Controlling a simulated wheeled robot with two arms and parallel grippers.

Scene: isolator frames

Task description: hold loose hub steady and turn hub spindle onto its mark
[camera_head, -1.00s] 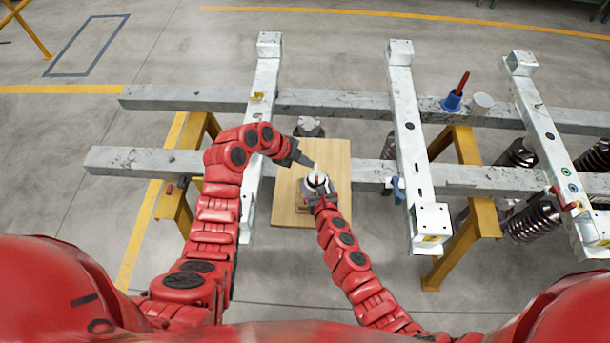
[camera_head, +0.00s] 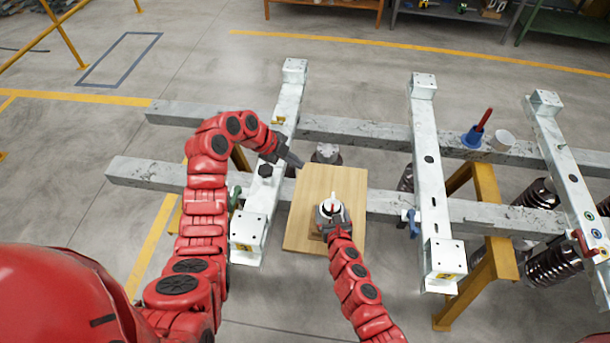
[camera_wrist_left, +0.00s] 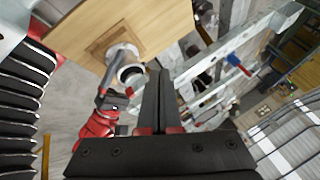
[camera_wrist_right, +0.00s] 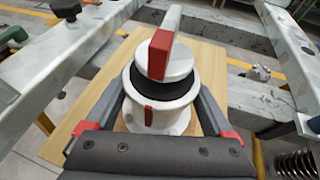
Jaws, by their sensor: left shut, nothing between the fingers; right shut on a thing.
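The white hub (camera_head: 331,212) stands upright on a wooden board. It also shows in the left wrist view (camera_wrist_left: 126,62). In the right wrist view the hub (camera_wrist_right: 158,118) has a red mark on its side and a dark ring at the top. The spindle (camera_wrist_right: 172,62) is a white cap with a bar across it. The bar's red end faces me, above the side mark and slightly right of it. My right gripper (camera_head: 330,222) is shut around the hub body. My left gripper (camera_head: 299,164) is shut and empty, up and left of the hub, apart from it.
The wooden board (camera_head: 305,225) is bare around the hub. A grey fitting (camera_head: 326,152) stands behind it. Pale steel beams (camera_head: 424,130) flank the board.

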